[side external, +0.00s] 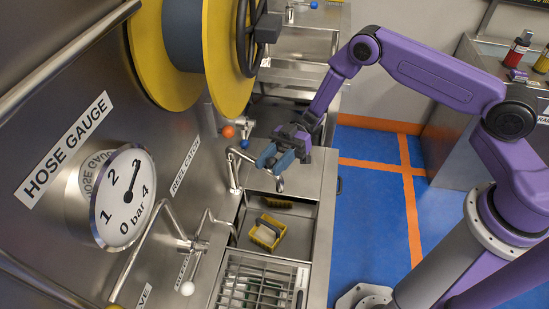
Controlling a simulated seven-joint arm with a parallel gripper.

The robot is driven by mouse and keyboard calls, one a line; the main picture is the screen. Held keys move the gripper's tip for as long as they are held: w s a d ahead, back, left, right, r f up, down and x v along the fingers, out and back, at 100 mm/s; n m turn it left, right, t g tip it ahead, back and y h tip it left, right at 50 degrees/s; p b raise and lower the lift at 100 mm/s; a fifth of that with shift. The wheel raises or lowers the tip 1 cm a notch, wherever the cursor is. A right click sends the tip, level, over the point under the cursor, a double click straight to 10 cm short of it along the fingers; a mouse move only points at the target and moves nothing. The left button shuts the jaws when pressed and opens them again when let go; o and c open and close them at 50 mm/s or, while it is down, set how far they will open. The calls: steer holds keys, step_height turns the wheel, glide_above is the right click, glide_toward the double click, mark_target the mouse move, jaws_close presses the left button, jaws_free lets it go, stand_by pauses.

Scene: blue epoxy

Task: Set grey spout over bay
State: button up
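A grey metal spout (233,172) rises from the counter beside the wall panel, and its bent arm reaches right toward my gripper, with a tip just below the fingers. My gripper (275,157) has blue fingers and is at this spout's outer part. Whether it touches or grips the spout is too small to tell. A second grey pipe (207,222) with a white ball knob (187,288) is lower on the panel. The nearer bay (288,212) is an open steel basin holding a yellow caddy (267,232) with a pale block.
A slatted rack (250,285) covers the front bay. More basins (300,42) lie at the back. An orange knob (228,131), a blue knob (244,144) and a large yellow reel (225,55) are close to my gripper. Blue floor (370,205) is clear at right.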

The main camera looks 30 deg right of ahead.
steer(key=v, duration=1.7)
steer(key=shift+d, duration=0.25)
